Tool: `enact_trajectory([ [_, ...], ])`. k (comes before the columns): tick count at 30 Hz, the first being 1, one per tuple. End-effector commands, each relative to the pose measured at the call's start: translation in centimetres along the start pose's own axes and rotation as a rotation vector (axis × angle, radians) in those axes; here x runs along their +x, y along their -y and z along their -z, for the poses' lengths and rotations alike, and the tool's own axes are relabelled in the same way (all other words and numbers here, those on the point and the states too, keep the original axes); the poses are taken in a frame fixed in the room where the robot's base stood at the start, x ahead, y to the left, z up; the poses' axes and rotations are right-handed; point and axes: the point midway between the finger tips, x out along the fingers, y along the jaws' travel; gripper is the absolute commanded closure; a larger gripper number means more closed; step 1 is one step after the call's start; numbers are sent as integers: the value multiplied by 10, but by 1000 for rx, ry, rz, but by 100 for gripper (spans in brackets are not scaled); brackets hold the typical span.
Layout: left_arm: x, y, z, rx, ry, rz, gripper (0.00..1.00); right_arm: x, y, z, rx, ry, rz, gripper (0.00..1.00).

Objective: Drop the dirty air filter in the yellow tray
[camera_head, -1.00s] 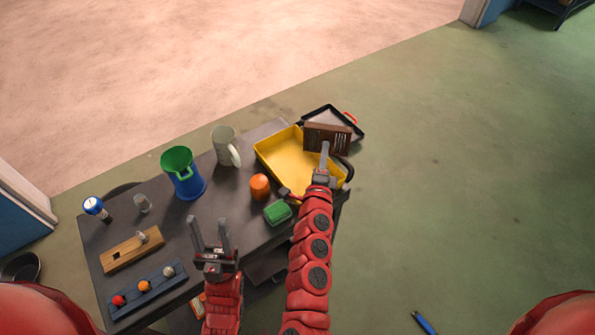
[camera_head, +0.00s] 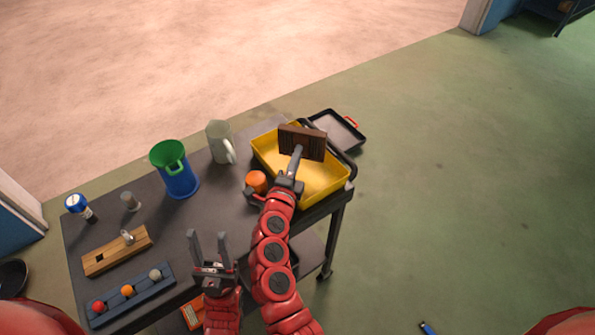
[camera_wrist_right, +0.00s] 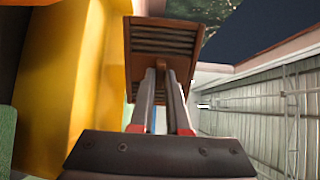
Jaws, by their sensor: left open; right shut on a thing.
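The dirty air filter (camera_head: 302,142) is a brown, pleated slab in a frame. My right gripper (camera_head: 298,157) is shut on it and holds it upright over the yellow tray (camera_head: 320,184). In the right wrist view the filter (camera_wrist_right: 160,45) sits at the tips of my right gripper's fingers (camera_wrist_right: 162,72), with its ribbed face showing. The yellow tray (camera_wrist_right: 85,85) fills the left of that view. My right forearm hides part of the tray's near side. My left gripper (camera_head: 209,247) is open and empty near the cart's front edge.
A dark pan (camera_head: 338,130) lies behind the yellow tray.

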Motion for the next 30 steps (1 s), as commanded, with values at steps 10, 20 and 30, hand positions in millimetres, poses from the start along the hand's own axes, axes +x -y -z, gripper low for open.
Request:
enact_trajectory([
  [10,-4,0,-1,0,0,0,50,0,-4,0,-1,0,1,100],
  [20,-4,0,-1,0,0,0,50,0,-4,0,-1,0,1,51],
  [30,-3,0,0,0,0,0,50,-4,-5,-1,-1,1,-1,51],
])
